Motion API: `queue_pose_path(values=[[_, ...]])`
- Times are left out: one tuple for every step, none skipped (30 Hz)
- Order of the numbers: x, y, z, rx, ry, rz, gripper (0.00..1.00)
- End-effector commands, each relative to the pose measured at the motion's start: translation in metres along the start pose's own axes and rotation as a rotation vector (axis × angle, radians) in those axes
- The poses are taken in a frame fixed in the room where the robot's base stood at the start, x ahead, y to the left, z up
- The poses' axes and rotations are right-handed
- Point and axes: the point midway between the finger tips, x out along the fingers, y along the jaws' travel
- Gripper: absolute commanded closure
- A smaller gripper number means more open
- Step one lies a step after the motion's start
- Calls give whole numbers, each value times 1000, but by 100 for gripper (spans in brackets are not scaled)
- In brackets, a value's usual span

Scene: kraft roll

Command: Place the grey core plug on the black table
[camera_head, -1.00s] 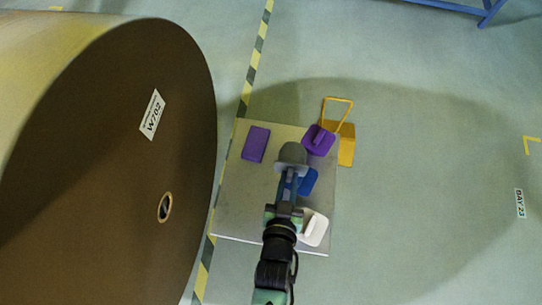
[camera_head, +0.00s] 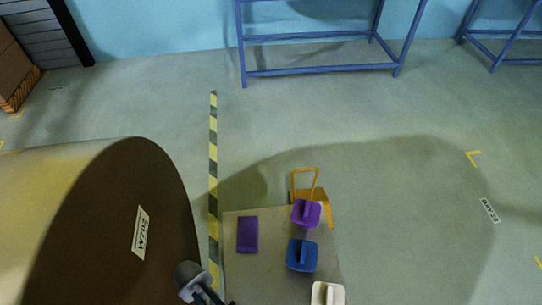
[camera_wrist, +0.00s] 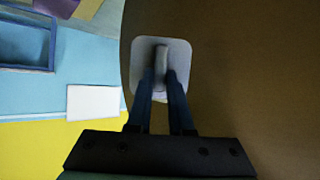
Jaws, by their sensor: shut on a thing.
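The grey core plug (camera_head: 188,272) is at the lower middle of the head view, in front of the brown end of the large roll (camera_head: 120,235). My gripper (camera_head: 196,289) is shut on it. In the wrist view the plug (camera_wrist: 142,50) shows as a pale grey rounded plate with a stem, and my gripper (camera_wrist: 161,82) has its two fingers around that stem. The plug is held off any surface, left of a grey table (camera_head: 275,285). No black table shows. The roll's core hole is out of view.
On the grey table are a flat purple block (camera_head: 247,235), a blue plug (camera_head: 302,254) and a white plug (camera_head: 327,292). A purple plug (camera_head: 306,213) is at its far edge, by a yellow object (camera_head: 318,195). Blue racks (camera_head: 320,72) stand along the back.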

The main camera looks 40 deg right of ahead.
Motion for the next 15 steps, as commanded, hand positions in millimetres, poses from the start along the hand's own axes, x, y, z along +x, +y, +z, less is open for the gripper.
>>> queue_pose_path(values=[[0,0,-2,-12,-21,-21,100],[0,0,-2,-18,-34,-32,100],[1,1,-1,-25,-53,-41,100],[1,3,0,-30,-66,-47,100],[1,3,0,-37,-78,-57,100],[1,4,0,-46,-95,-71,100],[1,3,0,-52,-106,-83,100],[2,6,1,-57,-122,-86,100],[2,7,2,-67,-141,-98,100],[2,8,2,-74,-154,-109,100],[2,8,2,-81,-166,-122,100],[2,8,2,-93,-184,-136,100],[2,10,2,-102,-202,-145,100],[2,11,2,-114,-219,-158,100],[2,12,2,-128,-239,-178,100]])
